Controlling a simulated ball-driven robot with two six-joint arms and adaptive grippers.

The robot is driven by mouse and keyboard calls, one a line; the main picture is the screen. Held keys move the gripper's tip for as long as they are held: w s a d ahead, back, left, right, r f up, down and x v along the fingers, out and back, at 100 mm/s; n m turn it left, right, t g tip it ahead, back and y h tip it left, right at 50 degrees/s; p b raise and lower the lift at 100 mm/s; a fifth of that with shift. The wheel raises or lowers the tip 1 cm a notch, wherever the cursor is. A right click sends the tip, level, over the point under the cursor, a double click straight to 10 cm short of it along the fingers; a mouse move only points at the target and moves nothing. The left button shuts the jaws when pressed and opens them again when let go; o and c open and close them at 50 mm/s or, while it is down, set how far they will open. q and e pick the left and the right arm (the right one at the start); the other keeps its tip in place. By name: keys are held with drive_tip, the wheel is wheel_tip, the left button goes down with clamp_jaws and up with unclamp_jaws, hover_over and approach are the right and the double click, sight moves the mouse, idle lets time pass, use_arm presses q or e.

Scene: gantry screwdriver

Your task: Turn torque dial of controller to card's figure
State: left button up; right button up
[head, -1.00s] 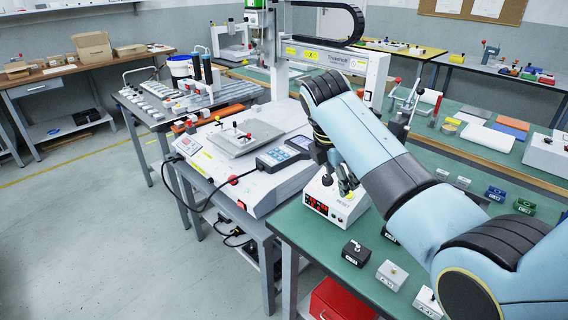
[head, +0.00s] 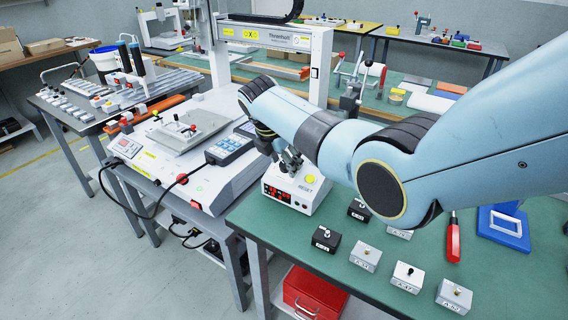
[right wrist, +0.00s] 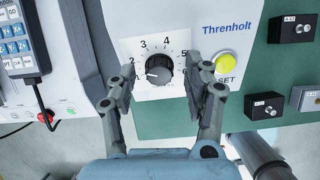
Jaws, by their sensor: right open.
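The controller (head: 296,188) is a white box with a red lit display on the green bench. In the right wrist view its face (right wrist: 196,32) shows a black torque dial (right wrist: 159,69) ringed by numbers, with a light pointer mark toward the lower left. My right gripper (right wrist: 161,92) is open, its fingers on either side of the dial, with gaps visible between fingers and dial. In the head view the right gripper (head: 289,162) is over the controller's top and hides the dial. The card is not identifiable in these views. My left gripper is not in view.
A yellow button (right wrist: 225,66) marked RESET sits right of the dial. A teach pendant (head: 229,149) and gantry machine stand to the left. Several small labelled boxes (head: 366,256), a red-handled tool (head: 453,240) and a blue frame (head: 504,226) lie on the bench.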

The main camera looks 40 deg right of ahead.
drive_tip(key=shift+w+f, duration=0.1)
drive_tip(key=shift+f, duration=0.1)
drive_tip(key=shift+c, duration=0.4)
clamp_jaws()
drive_tip(key=shift+r, duration=0.1)
